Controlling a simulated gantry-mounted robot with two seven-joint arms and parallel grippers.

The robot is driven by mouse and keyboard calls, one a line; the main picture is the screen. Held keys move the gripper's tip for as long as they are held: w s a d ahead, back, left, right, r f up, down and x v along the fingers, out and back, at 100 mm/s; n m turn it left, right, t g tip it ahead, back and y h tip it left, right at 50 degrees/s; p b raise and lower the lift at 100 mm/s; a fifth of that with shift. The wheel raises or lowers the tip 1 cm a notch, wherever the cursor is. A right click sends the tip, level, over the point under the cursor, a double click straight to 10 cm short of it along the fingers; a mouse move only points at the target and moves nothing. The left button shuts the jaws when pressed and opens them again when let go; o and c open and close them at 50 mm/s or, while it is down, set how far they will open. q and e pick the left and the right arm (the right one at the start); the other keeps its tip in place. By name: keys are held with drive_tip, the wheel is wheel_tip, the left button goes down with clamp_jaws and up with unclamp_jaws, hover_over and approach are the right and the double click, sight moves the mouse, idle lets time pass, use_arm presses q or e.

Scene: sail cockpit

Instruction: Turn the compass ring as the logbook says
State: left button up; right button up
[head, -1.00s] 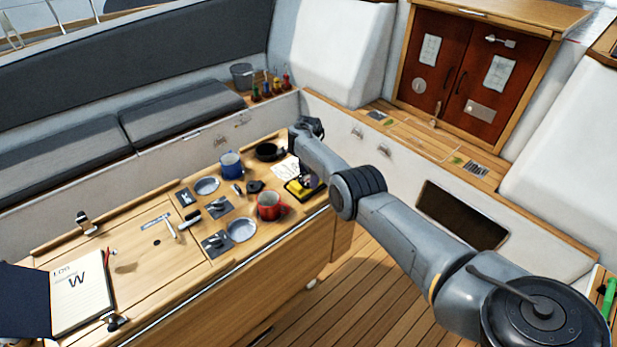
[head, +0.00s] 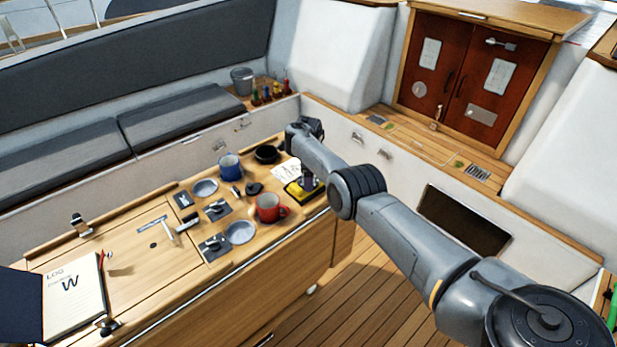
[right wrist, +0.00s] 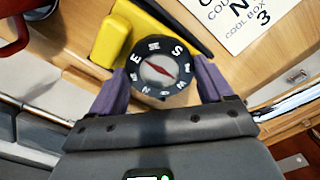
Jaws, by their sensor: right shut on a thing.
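The logbook (head: 72,298) lies open at the left end of the table in the head view, with "LOG" and a large W on its page. The compass has a yellow base (right wrist: 151,20) and a black ring (right wrist: 154,46) lettered E, S, W and N. In the right wrist view, E is at upper left, S at upper right, W at lower right and N at lower left; a red needle shows inside. My right gripper (right wrist: 160,86) is shut on the ring, one purple finger on each side. In the head view the compass base (head: 302,194) is partly hidden. My left gripper is out of view.
A red mug (head: 268,208) stands close beside the compass. A printed card (head: 286,171) lies behind the compass.

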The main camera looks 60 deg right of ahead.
drive_tip(key=o, duration=0.8)
drive_tip(key=shift+r, duration=0.15)
wheel_tip(320, 180, up, 11)
drive_tip(key=p, duration=0.2)
drive_tip(key=shift+f, duration=0.2)
